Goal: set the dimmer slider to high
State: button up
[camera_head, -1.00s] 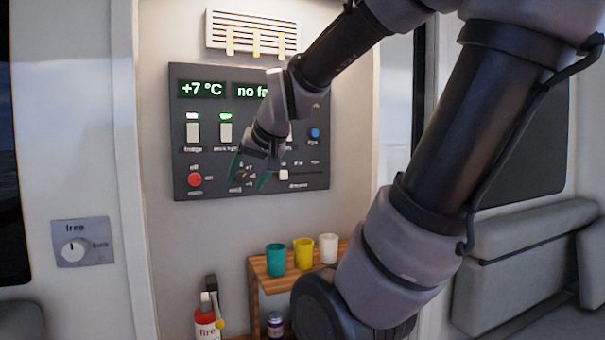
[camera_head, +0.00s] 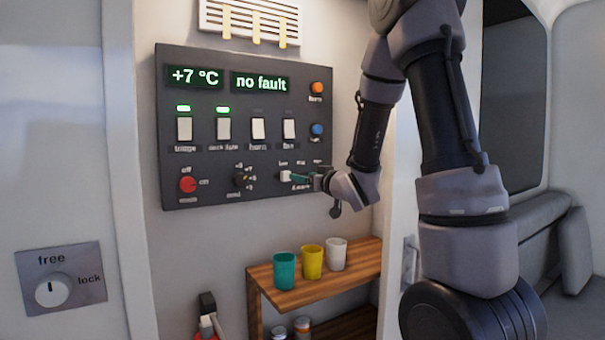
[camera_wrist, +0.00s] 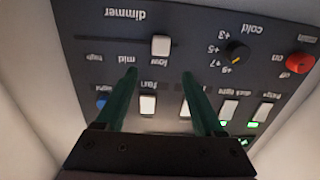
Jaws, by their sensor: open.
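The dimmer slider is a white knob (camera_head: 286,176) low on the dark panel (camera_head: 171,120). In the wrist view the panel is upside down, and the dimmer knob (camera_wrist: 160,46) stands in its slot by the "low" label. The "mid" and "high" labels are to its left there. My gripper (camera_head: 301,179) is at the panel's lower right, close beside the knob in the head view. In the wrist view my gripper's green fingers (camera_wrist: 160,76) are spread, with the knob just beyond the tips and between them in the picture. Contact cannot be told.
The cold dial (camera_head: 242,178) and red main knob (camera_head: 187,184) are left of the slider. White switches (camera_head: 258,129) are above. A wooden shelf (camera_head: 330,288) below carries teal, yellow and white cups. A free/lock dial (camera_head: 53,290) is on the left wall.

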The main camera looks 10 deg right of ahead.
aim_at(288, 172)
jog(key=x, duration=1)
jog(key=shift+w, duration=0.2)
jog(key=shift+a, duration=0.1)
grip_shut()
dwell(1.0)
